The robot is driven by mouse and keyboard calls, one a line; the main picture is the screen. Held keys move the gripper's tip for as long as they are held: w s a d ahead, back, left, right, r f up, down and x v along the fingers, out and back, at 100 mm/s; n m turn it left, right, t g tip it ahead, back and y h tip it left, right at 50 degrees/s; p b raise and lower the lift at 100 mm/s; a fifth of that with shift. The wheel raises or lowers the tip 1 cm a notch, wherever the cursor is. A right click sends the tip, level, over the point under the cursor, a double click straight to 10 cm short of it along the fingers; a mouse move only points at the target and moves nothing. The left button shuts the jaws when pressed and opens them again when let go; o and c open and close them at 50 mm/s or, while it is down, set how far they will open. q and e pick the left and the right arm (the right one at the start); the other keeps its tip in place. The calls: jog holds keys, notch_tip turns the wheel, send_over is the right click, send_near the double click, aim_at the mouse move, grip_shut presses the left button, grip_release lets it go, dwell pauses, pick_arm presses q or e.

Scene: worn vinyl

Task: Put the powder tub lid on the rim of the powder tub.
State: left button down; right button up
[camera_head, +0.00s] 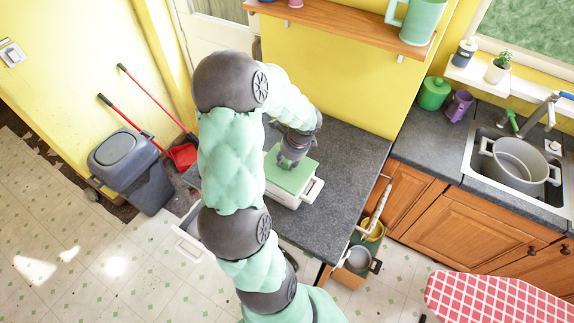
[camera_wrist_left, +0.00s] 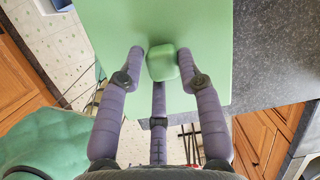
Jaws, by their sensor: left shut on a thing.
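The powder tub lid (camera_head: 283,179) is a flat green rectangle with a rounded knob (camera_wrist_left: 163,65) in its middle. My left gripper (camera_head: 291,160) is shut on this knob from above; in the left wrist view its purple fingers (camera_wrist_left: 161,78) close around it. The powder tub (camera_head: 282,199) is a white box with a handle on its right side, standing on the dark counter. The lid lies over the tub's top, roughly lined up with it. I cannot tell whether it touches the rim, which the lid hides. My right gripper is not in view.
The dark grey counter (camera_head: 345,175) is clear to the right of the tub. A wooden shelf (camera_head: 345,20) with a green jug (camera_head: 419,20) hangs on the wall behind. A grey bin (camera_head: 125,165) stands at the left, and a sink with a pot (camera_head: 520,165) is at the right.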

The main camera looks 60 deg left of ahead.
aim_at(287, 165)
pick_arm(q)
jog(key=shift+w+a+f, duration=0.2)
jog(key=shift+a+f, duration=0.2)
jog(key=shift+f, duration=0.15)
jog(key=shift+w+a+f, duration=0.15)
jog(key=shift+a+f, duration=0.2)
jog(key=shift+f, duration=0.15)
notch_tip(287, 165, down, 3)
jog(key=shift+w+a+f, duration=0.1)
jog(key=c, duration=0.8)
grip_release()
jog(key=shift+f, duration=0.1)
jog(key=v, duration=1.2)
jog(key=shift+p, duration=0.35)
